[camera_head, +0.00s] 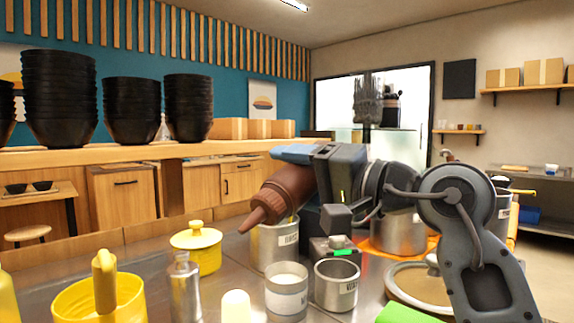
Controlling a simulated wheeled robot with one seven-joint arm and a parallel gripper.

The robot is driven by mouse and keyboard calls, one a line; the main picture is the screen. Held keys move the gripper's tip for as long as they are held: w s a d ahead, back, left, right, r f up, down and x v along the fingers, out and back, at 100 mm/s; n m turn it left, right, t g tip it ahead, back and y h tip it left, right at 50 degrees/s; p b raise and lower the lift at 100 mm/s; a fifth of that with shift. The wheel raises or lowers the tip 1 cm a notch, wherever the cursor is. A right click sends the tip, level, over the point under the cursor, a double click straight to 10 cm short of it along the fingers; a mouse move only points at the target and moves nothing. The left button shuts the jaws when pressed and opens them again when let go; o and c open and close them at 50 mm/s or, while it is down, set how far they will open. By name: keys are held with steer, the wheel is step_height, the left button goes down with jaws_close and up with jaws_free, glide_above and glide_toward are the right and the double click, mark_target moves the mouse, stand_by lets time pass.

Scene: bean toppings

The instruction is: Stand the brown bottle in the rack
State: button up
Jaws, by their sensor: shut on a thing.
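A brown squeeze bottle (286,192) is held in the air above the metal counter, tilted with its pointed nozzle down to the left. My gripper (312,172) is shut on the bottle, around its rear part at the upper right. The fingers hide that end of the bottle. The bottle is in front of and above a labelled metal container (272,250), overlapping it in the picture; I cannot tell whether they touch. I cannot make out a rack for the bottle.
A yellow lidded pot (195,249), a yellow tub (99,299), a metal shaker (184,288) and metal cups (287,293) (337,285) crowd the counter below. A large pot (398,232) stands behind my arm. Black bowl stacks (60,95) stand on the back shelf.

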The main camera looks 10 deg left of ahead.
step_height(320, 180, up, 2)
steer(key=m+p, duration=0.6)
steer(key=p, duration=0.4)
steer(key=shift+m, duration=0.3)
steer(key=m+p, duration=0.5)
steer(key=p, duration=0.1)
steer(key=shift+r+t, duration=0.1)
steer(key=shift+t, duration=0.2)
steer(key=m+p, duration=0.3)
steer(key=shift+m+h+p, duration=0.3)
steer(key=shift+p, duration=0.1)
steer(key=m+p, duration=0.3)
steer(key=p, duration=0.2)
steer(key=shift+m, duration=0.3)
steer(key=shift+f+m+b, duration=0.3)
steer(key=shift+f+m, duration=0.1)
steer(key=shift+m, duration=0.1)
steer(key=m, duration=0.3)
